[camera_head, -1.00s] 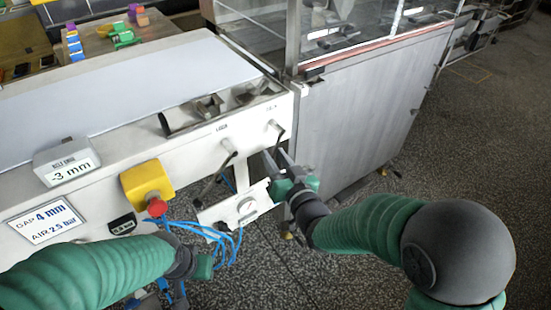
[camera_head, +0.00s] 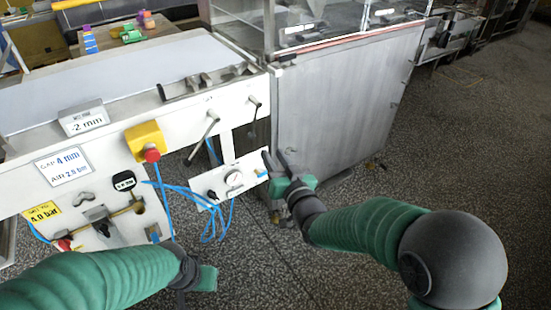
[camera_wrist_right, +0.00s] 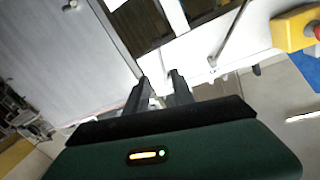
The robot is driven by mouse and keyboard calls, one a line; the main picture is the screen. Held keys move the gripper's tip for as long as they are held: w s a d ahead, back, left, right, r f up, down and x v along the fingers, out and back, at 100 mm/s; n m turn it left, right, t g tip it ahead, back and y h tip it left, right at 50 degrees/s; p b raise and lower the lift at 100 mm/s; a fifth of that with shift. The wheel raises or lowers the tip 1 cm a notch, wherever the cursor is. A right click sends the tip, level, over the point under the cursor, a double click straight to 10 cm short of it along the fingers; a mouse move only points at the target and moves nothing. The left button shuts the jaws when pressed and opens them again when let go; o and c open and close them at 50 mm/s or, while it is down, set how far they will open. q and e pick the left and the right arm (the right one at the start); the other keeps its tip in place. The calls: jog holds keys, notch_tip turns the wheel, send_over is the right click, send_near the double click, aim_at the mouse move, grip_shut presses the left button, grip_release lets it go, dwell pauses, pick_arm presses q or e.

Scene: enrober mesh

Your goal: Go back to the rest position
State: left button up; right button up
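My right gripper (camera_head: 274,160) is in front of the machine's white side panel, below and to the right of the right-hand lever (camera_head: 255,110) in the head view. Its two fingers are apart and nothing shows between them; the right wrist view also shows the gap between the fingers (camera_wrist_right: 157,92). My left gripper (camera_head: 203,277) is low in the head view, below the blue hoses. Its fingers are hidden or too dark to make out. The left-hand lever (camera_head: 203,135) slants down on the panel.
A yellow box with a red button (camera_head: 150,148) and a gauge plate (camera_head: 230,182) with loose blue hoses (camera_head: 212,222) project from the machine. A steel cabinet (camera_head: 340,105) stands right of it. Speckled floor (camera_head: 440,150) is open at the right.

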jog(key=shift+s+r, duration=0.1)
jog(key=s+d+f+m+g+h, duration=0.1)
jog(key=s+d+f+g+h, duration=0.25)
jog(key=s+d+f, duration=0.45)
jog(key=s+d+f+g+h, duration=0.3)
jog(key=s+d+f+g, duration=0.3)
jog(key=d, duration=0.5)
jog(key=s+d+f+m+g+h, duration=0.1)
jog(key=s+d+g, duration=0.1)
jog(key=s, duration=0.4)
jog(key=s+d+f+g, duration=0.1)
jog(key=s+d+f, duration=0.15)
jog(key=s, duration=0.45)
notch_tip(320, 180, up, 27)
jog(key=p, duration=2.7)
jog(key=shift+s+r, duration=0.2)
jog(key=shift+g, duration=0.25)
dwell(0.4)
